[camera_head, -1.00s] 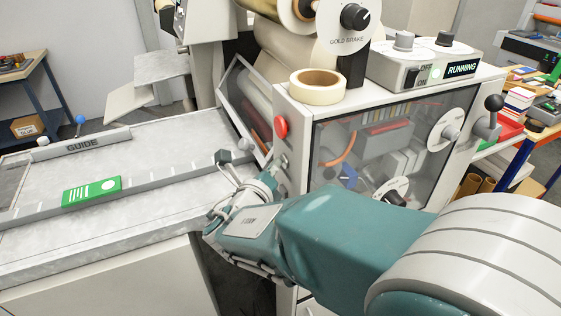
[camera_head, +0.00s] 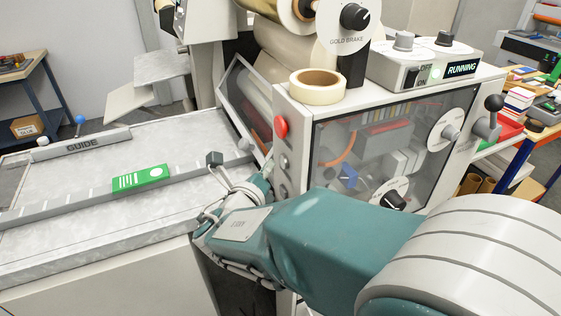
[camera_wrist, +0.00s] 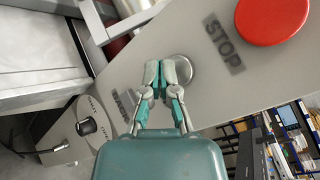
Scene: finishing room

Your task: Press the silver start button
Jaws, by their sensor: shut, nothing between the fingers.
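The silver button (camera_wrist: 180,70) is a round metal disc on the grey panel in the wrist view, between the STOP label and another label (camera_wrist: 124,103) that my fingers partly cover. It also shows in the head view (camera_head: 284,162), below the red stop button (camera_head: 281,127). My gripper (camera_wrist: 161,70) is shut and empty, its fingertips overlapping the button's left side in the wrist view. I cannot tell whether they touch it. The display (camera_head: 462,69) on top of the machine reads RUNNING.
The large red stop button (camera_wrist: 271,15) is close to my fingertips, at upper right in the wrist view. A green card (camera_head: 141,178) lies on the grey feed table (camera_head: 90,235). A tape roll (camera_head: 317,87) sits on the machine top. A knob (camera_wrist: 87,127) is lower left.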

